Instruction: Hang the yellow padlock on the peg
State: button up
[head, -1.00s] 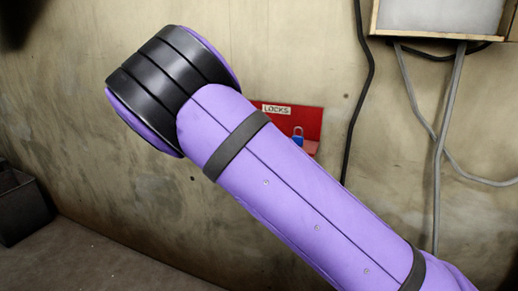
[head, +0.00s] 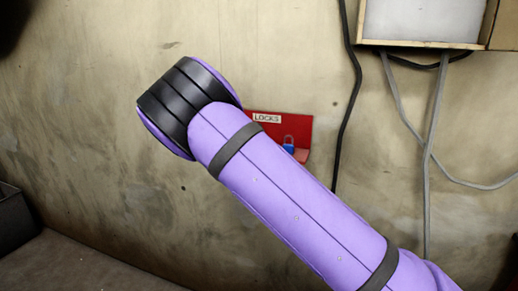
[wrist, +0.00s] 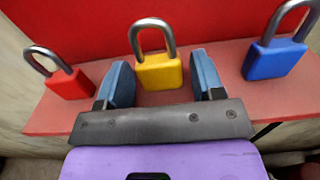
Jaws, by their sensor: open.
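The yellow padlock (wrist: 159,72) stands upright on the red shelf (wrist: 50,119) in the wrist view, with its grey shackle up. My gripper (wrist: 162,80) is open, with one blue finger on each side of the yellow padlock. Small gaps appear to show between the fingers and the padlock body. In the head view my purple arm hides my gripper and the yellow padlock. I cannot make out the peg in either view.
A red padlock (wrist: 70,84) sits left of my gripper and a blue padlock (wrist: 274,58) right of it. The red LOCKS board (head: 297,126) is on the wall behind them. A black cable (head: 349,100) and an open box (head: 420,24) are to the right.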

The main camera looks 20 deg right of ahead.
jog(key=shift+c, duration=0.4)
jog(key=c, duration=0.6)
jog(key=shift+c, duration=0.2)
jog(key=shift+r, duration=0.65)
jog(key=v, duration=1.2)
jog(key=s+d+f+n+t+y, duration=0.1)
jog(key=s+d+f+n+y, duration=0.1)
jog(key=f, duration=0.6)
jog(key=s+d+f+n+t+y, duration=0.1)
jog(key=s+d+f+y, duration=0.3)
jog(key=f, duration=0.5)
jog(key=s+d+f+n+t+y, duration=0.1)
jog(key=s+d+f+n+y, duration=0.2)
jog(key=f, duration=0.5)
jog(key=d+n+y, duration=0.1)
jog(key=d, duration=0.1)
jog(key=shift+s+d+f+y, duration=0.3)
jog(key=shift+d+f, duration=0.05)
jog(key=shift+d, duration=0.05)
